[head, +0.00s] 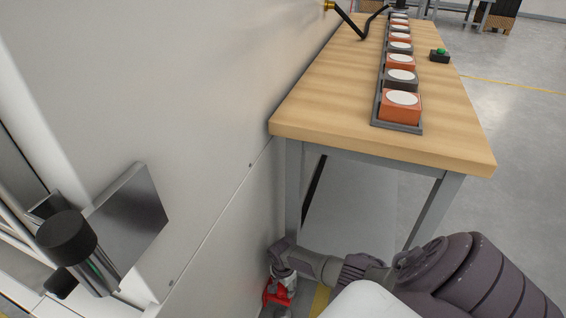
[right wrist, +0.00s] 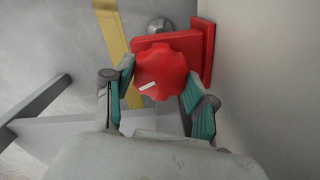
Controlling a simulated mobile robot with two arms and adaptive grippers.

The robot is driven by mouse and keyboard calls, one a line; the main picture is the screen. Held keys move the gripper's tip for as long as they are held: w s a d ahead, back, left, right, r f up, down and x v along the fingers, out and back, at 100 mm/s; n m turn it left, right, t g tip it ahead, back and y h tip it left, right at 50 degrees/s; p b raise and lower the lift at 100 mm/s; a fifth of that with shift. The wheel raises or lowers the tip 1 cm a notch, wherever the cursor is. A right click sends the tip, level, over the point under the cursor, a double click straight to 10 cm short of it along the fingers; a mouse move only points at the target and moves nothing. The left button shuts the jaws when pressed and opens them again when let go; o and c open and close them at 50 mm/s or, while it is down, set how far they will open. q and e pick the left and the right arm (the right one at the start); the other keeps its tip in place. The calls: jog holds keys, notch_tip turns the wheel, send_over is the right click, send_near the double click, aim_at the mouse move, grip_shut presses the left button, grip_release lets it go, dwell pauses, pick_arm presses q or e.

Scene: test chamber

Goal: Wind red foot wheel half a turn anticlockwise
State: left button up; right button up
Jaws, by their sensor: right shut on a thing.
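The red foot wheel (right wrist: 160,70) is a scalloped knob with a short white mark on its face, at the lower left of its middle. It sits in front of a red bracket (right wrist: 206,40) by the wall. In the head view the red parts (head: 272,294) show low at the wall, partly hidden by my arm. My right gripper (right wrist: 158,85) has its two teal-padded fingers on either side of the wheel and is shut on it. In the head view my right gripper (head: 284,280) reaches down to the red parts. My left gripper does not show.
A wooden-topped table (head: 330,98) with a row of orange and grey blocks with white tops stands against the wall (head: 200,80). Its grey legs are close to my right arm. A green button box (head: 439,56) sits on the table. A yellow floor line (right wrist: 112,50) runs beside the wheel.

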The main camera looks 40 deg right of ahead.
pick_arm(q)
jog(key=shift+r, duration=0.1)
pick_arm(e)
jog(key=shift+w+d+r+n, duration=0.15)
jog(key=shift+w+r+n, duration=0.05)
jog(key=shift+w+n, duration=0.1)
jog(key=n, duration=0.5)
jog(key=shift+p, duration=0.35)
jog(key=n, duration=0.6)
jog(key=shift+s+f+n, duration=0.1)
jog(key=shift+n, duration=0.2)
jog(key=n, duration=0.6)
jog(key=shift+s, duration=0.1)
jog(key=n+b, duration=0.1)
jog(key=n, duration=0.5)
jog(key=shift+f+n, duration=0.1)
jog(key=shift+n, duration=1.1)
jog(key=n+b, duration=0.1)
jog(key=n, duration=0.2)
jog(key=shift+s, duration=0.1)
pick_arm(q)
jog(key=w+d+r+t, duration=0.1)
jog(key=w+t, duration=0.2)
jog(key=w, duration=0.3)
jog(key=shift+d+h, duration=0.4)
pick_arm(e)
jog(key=shift+n, duration=1.3)
